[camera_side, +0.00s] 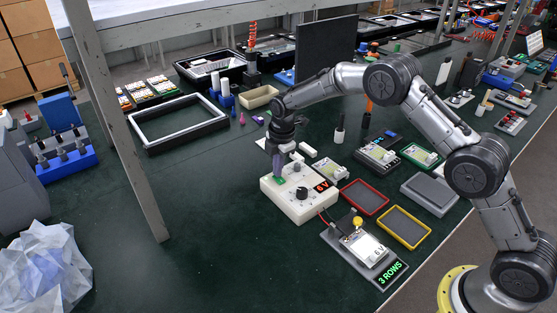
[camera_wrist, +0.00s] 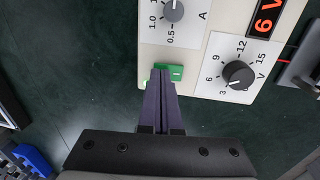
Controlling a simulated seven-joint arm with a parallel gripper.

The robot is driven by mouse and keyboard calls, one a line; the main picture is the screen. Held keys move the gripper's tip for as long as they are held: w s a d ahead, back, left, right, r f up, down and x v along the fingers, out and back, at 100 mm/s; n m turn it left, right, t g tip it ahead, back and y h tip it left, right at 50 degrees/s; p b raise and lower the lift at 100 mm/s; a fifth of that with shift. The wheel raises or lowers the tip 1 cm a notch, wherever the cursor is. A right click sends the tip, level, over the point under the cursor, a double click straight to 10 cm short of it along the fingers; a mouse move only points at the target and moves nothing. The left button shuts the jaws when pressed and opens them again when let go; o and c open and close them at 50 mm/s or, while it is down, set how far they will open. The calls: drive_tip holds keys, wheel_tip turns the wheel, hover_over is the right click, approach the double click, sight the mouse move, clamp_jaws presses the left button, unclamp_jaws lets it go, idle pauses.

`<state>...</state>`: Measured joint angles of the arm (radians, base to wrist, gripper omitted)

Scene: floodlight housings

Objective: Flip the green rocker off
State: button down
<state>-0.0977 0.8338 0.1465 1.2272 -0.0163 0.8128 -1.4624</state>
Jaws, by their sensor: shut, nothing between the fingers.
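The green rocker (camera_wrist: 176,73) sits on the face of a cream power supply box (camera_side: 300,203), near its edge in the wrist view. A light mark shows on the rocker's right part. My gripper (camera_wrist: 161,72) is shut, with its two dark fingers side by side and nothing between them. Its fingertips are at the left part of the rocker and hide some of it. Whether they touch it I cannot tell. In the side view the gripper (camera_side: 278,177) points down over the box, and a bit of the green rocker (camera_side: 280,181) shows at its tip.
The box also carries a black voltage knob (camera_wrist: 238,74), a grey current knob (camera_wrist: 173,10) and a red "6 V" display (camera_wrist: 268,15). A red-rimmed tray (camera_side: 364,197), a yellow-rimmed tray (camera_side: 404,227) and a "3 ROWS" board (camera_side: 365,250) lie to the right.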

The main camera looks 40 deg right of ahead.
drive_tip(key=shift+f, duration=0.2)
drive_tip(key=shift+w+f, duration=0.1)
drive_tip(key=shift+f, duration=0.3)
drive_tip(key=shift+s, duration=1)
wheel_tip(320, 180, up, 14)
drive_tip(key=s, duration=0.1)
drive_tip(key=shift+r, duration=0.25)
drive_tip(key=shift+s, duration=0.1)
